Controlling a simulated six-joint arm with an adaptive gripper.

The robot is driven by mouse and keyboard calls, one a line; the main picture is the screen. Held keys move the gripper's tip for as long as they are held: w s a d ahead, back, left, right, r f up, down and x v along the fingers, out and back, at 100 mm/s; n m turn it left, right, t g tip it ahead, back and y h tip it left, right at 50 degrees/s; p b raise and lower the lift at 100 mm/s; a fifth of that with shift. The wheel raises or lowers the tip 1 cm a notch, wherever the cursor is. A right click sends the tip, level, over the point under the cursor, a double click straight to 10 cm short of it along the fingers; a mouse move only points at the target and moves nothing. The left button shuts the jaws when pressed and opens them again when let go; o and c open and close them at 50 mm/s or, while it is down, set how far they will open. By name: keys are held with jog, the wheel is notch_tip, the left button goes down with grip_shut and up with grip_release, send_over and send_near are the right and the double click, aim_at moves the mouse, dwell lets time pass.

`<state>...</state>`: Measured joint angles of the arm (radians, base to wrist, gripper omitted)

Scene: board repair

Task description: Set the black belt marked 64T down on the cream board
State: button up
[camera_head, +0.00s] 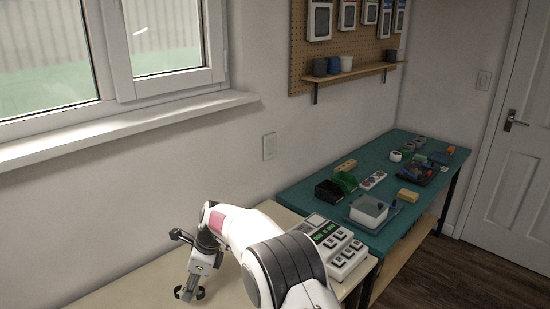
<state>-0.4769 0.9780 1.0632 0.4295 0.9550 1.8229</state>
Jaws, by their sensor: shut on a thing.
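My gripper (187,291) points down over the pale cream surface (135,292) at the lower middle of the view. It is shut on a small dark loop, the black belt (202,294), of which only a thin curved part shows beside the fingertips. The 64T mark cannot be read at this size. The belt is at or close above the cream surface; I cannot tell whether it touches. My arm hides part of the surface to the right. I cannot make out a separate board edge on it.
A white device with several dark keys and a green display (328,232) stands right of my arm. The teal bench (290,195) beyond holds a black bin (328,192), a white tub (369,210) and several small parts. The wall and window sill (130,125) bound the back.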

aim_at(203, 292)
notch_tip(203, 292, down, 9)
jog(key=shift+f, duration=0.15)
jog(key=shift+v, duration=3.8)
jog(key=shift+f, duration=0.1)
jog(key=shift+x, duration=3.7)
